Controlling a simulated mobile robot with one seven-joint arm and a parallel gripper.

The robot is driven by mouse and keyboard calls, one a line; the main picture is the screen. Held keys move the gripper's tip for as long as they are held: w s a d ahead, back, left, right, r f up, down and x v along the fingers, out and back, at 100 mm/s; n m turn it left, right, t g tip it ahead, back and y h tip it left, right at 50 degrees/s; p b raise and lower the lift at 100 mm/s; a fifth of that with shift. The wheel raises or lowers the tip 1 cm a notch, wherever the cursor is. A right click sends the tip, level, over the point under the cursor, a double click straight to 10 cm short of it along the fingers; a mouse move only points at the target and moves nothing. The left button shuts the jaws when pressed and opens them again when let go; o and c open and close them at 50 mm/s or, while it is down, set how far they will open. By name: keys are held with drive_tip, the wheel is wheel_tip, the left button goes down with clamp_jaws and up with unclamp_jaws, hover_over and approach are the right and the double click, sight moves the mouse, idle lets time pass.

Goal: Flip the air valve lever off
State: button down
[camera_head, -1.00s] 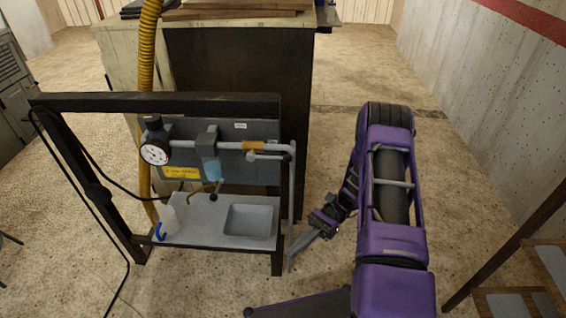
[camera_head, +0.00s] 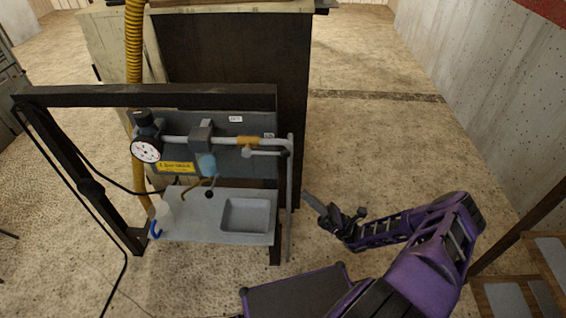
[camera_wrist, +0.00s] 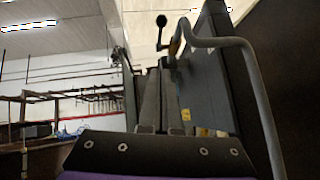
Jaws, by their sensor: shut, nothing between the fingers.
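The air valve is a brass-coloured body (camera_head: 248,141) on the grey pipe at the right end of the panel. In the wrist view the lever's dark knob (camera_wrist: 161,20) stands out left of the yellowish valve body (camera_wrist: 176,44), beyond my fingers. My gripper (camera_head: 308,197) is shut and empty, right of the bent grey pipe and lower than the valve, apart from both. Its fingers also show in the wrist view (camera_wrist: 160,80).
The bent grey pipe (camera_head: 290,200) hangs between my gripper and the valve. The dark frame (camera_head: 150,95) carries a gauge (camera_head: 146,149), a filter bowl (camera_head: 207,165) and a shelf with a tray (camera_head: 246,214). Open floor (camera_head: 375,140) lies to the right.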

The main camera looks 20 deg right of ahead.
drive_tip(key=p, duration=0.4)
approach(272, 154)
drive_tip(key=shift+w+f+x, duration=0.2)
drive_tip(key=shift+w+x, duration=0.05)
drive_tip(key=shift+x, duration=2.45)
drive_tip(key=shift+a, duration=0.1)
drive_tip(key=shift+w+r+b, duration=0.1)
drive_tip(key=shift+w+b, duration=0.05)
drive_tip(key=shift+b, duration=0.2)
